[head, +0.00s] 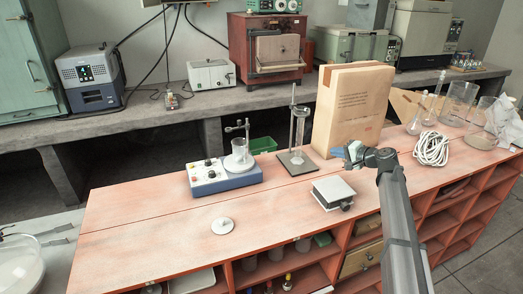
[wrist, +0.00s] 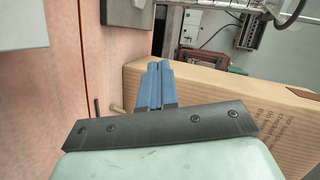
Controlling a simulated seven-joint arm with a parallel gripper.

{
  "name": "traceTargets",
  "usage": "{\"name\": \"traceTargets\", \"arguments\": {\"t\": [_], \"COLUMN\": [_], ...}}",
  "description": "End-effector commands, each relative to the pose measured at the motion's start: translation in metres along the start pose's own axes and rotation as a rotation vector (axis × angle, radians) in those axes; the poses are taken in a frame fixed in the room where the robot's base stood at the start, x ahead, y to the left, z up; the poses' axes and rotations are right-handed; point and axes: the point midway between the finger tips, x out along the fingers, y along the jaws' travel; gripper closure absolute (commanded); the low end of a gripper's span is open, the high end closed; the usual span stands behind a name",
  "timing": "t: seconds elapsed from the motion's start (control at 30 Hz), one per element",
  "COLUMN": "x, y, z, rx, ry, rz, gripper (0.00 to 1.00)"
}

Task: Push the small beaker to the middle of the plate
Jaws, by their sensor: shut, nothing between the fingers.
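A small clear glass beaker (head: 238,157) stands on the round pale plate at the right end of a blue-based stirrer (head: 226,182). My gripper (head: 352,153) is well to the right of the beaker, above the bench in front of the paper bag. Its blue fingers are shut and empty; they also show in the wrist view (wrist: 155,86). The beaker is not visible in the wrist view.
A retort stand (head: 292,155) with a glass cylinder stands between the stirrer and my gripper. The tall paper bag (head: 352,108) is close behind my gripper and fills the right of the wrist view (wrist: 230,105). A lab jack (head: 334,192) and white disc (head: 222,226) lie nearer.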

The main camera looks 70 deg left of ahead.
Motion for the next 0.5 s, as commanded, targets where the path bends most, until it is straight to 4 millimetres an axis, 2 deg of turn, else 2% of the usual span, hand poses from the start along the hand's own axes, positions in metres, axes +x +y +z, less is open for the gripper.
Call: {"name": "traceTargets", "arguments": {"t": [0.03,0.1,0.2,0.3,0.5], "x": [0.017,0.032,0.045,0.051,0.056], "y": [-0.011,-0.029,-0.051,-0.066,-0.080], "z": [0.029,0.065,0.104,0.131,0.152], "rx": [0.026,0.057,0.091,0.110,0.125], "ry": [-0.081,-0.186,-0.307,-0.389,-0.454], "rz": [-0.057,-0.140,-0.242,-0.319,-0.383], "gripper": [1.00,1.00,1.00,1.00,1.00]}}
